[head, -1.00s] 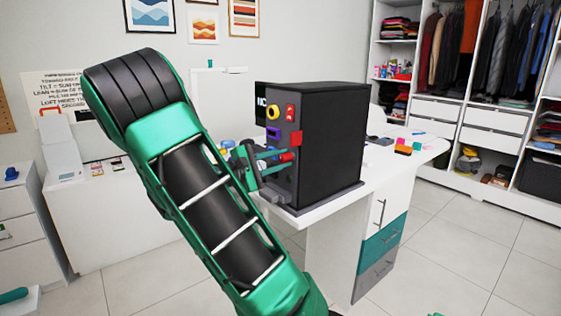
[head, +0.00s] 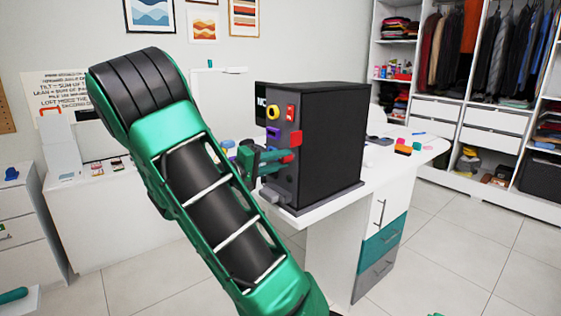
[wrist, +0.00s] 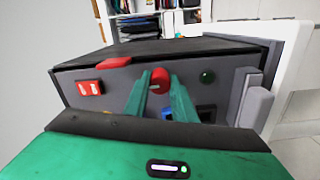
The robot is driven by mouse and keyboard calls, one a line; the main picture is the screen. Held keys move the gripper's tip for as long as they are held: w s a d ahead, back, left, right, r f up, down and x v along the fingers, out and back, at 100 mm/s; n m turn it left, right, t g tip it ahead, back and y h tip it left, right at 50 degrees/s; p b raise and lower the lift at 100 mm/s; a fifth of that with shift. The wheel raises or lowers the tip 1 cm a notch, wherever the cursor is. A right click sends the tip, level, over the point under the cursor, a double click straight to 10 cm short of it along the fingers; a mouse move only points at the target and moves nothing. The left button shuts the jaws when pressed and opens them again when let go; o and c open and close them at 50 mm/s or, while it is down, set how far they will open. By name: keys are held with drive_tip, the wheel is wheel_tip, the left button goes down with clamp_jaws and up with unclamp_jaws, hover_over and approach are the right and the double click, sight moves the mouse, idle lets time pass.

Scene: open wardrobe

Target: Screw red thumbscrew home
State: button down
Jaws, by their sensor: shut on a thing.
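The red thumbscrew (wrist: 160,80) is a round red knob with a pale mark, on the grey front panel (wrist: 236,86) of a black box. In the wrist view my gripper (wrist: 160,84) has one green finger on each side of it and is shut on it. In the head view my gripper (head: 268,160) reaches the panel from the left, and the fingers mostly cover the thumbscrew. How deep its thread sits cannot be seen.
The black box (head: 335,145) stands on a white desk (head: 375,172). Grey bars (wrist: 252,98) stick out right of the fingers in the wrist view.

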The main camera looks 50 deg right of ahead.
drive_tip(key=m, duration=0.4)
drive_tip(key=shift+m, duration=0.3)
drive_tip(key=m, duration=0.4)
drive_tip(key=c, duration=1.2)
unclamp_jaws()
drive_tip(key=v, duration=0.8)
drive_tip(key=shift+s, duration=0.1)
